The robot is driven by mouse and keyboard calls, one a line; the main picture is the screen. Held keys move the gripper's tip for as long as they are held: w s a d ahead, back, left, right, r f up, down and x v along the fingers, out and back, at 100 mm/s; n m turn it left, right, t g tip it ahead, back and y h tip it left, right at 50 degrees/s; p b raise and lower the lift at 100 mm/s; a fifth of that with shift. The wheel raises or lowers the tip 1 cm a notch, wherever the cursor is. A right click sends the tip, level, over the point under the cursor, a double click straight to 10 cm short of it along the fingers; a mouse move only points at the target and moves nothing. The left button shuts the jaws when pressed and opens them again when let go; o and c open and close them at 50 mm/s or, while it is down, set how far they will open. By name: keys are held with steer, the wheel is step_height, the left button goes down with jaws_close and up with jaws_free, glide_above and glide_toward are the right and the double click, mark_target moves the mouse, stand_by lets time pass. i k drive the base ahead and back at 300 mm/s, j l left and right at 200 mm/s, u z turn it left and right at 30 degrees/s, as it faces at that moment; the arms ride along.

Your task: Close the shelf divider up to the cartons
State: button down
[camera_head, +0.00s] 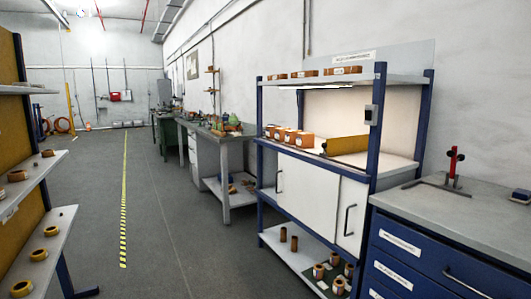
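The cartons (290,136) are small orange boxes with pale labels, standing in a row on the left part of the middle shelf of the blue-framed rack. The shelf divider looks to be the mustard-yellow upright panel (346,145) to their right on the same shelf. A dark fitting shows at its near lower left end. A small gap seems to lie between the panel and the rightmost carton; its exact width is hard to tell. My gripper is not in view.
White sliding doors (308,191) with handles are below that shelf. A blue drawer cabinet (435,255) stands at right, with a red-topped tool (453,162) on it. A shelf unit (38,222) with copper-coloured rolls is at left. The grey floor (180,230) between is clear.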

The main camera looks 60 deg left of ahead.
mark_target(337, 146)
steer(key=u, duration=1.65)
